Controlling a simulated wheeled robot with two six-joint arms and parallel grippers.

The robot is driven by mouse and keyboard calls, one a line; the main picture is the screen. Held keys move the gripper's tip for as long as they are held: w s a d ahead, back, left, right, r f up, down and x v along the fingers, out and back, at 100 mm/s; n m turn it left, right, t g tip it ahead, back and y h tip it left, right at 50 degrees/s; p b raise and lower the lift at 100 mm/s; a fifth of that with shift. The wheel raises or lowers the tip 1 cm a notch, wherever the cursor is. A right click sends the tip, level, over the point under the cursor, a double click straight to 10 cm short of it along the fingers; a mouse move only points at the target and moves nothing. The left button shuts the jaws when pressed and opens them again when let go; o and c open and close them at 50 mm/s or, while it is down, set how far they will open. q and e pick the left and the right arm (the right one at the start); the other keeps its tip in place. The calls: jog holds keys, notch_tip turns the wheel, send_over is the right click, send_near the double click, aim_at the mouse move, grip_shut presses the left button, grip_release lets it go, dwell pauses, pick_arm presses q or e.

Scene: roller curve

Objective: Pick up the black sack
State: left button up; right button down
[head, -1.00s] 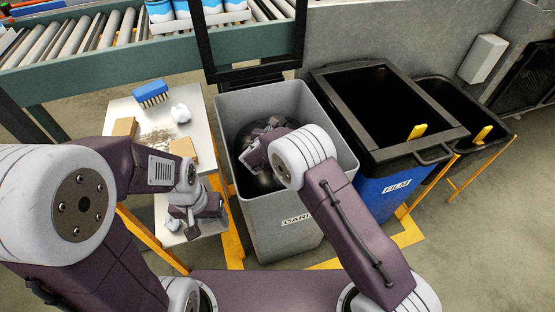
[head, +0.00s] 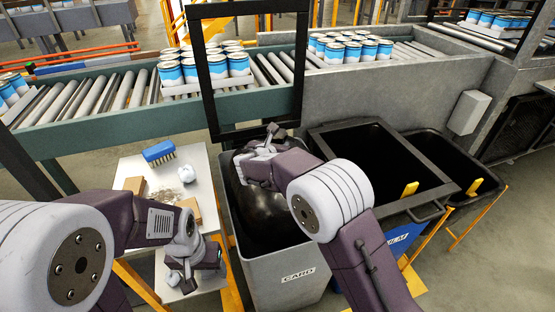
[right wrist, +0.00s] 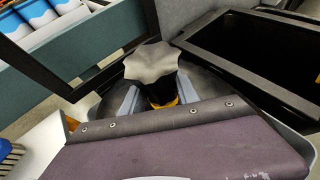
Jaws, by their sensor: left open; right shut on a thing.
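The black sack (head: 255,212) is shiny and full. It stands partly above the rim of the grey bin labelled CARD (head: 287,285), its lower part hidden inside. My right gripper (head: 262,148) is shut on the gathered top of the sack. In the right wrist view the sack's flared grey-black top (right wrist: 152,63) sticks up between the fingers of my right gripper (right wrist: 157,96), with a yellow tie just below. My left gripper (head: 185,272) is open and empty, low beside the small table, away from the sack.
A black frame (head: 208,75) stands upright behind the bin, before a roller conveyor (head: 115,95) with cans. A blue FILM bin (head: 400,245) and another black bin (head: 440,150) stand to the right. The small table (head: 203,165) at left holds a blue brush (head: 158,152).

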notch_tip(320, 180, up, 8)
jog(key=shift+p, duration=1.05)
jog(key=shift+r, duration=0.1)
